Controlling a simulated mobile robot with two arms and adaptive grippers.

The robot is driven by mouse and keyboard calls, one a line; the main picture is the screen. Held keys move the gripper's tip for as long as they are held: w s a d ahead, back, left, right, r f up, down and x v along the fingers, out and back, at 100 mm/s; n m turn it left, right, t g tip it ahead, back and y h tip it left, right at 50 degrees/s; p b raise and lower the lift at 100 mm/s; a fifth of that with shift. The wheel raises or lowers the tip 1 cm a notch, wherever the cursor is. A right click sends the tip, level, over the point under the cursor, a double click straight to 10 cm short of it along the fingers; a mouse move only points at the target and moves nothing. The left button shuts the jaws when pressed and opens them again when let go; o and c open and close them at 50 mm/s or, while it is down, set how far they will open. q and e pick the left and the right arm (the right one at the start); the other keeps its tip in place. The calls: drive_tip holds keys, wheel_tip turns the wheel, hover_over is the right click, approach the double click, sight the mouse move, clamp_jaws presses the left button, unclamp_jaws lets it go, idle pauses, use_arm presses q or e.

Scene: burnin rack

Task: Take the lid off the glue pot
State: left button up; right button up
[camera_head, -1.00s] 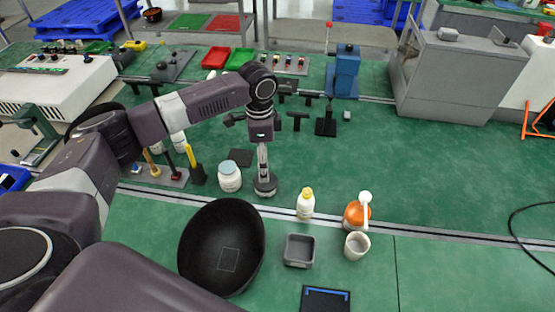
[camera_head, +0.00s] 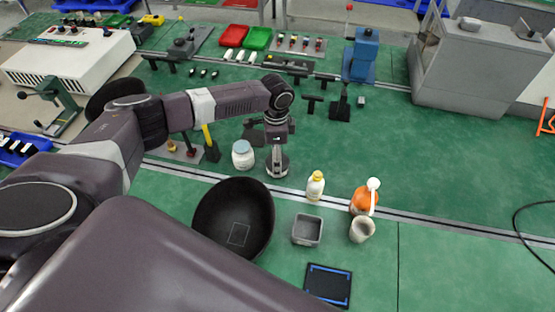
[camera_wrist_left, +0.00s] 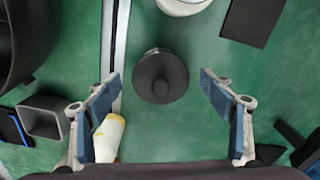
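The glue pot appears as a small round pot with a dark lid (camera_wrist_left: 160,77) and a raised centre knob, seen from above in the left wrist view. In the head view, the pot (camera_head: 278,170) stands on the green bench just below my left gripper (camera_head: 278,150), which partly hides it. In the left wrist view, my left gripper (camera_wrist_left: 165,115) is open. Its two blue-padded fingers lie left and right of the lid, with nothing held. I cannot tell how far above the knob the fingertips are. My right gripper is in neither view.
A white jar with a blue lid (camera_head: 243,155) stands close left of the pot. A yellow-capped bottle (camera_head: 315,186) stands to the right, near the left finger in the wrist view. A black pan (camera_head: 205,215), grey tray (camera_head: 307,240) and orange bottle (camera_head: 362,202) are nearer me.

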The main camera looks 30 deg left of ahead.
use_arm(q)
drive_tip(key=c, duration=1)
drive_tip(key=shift+o, duration=0.2)
drive_tip(key=shift+r, duration=0.1)
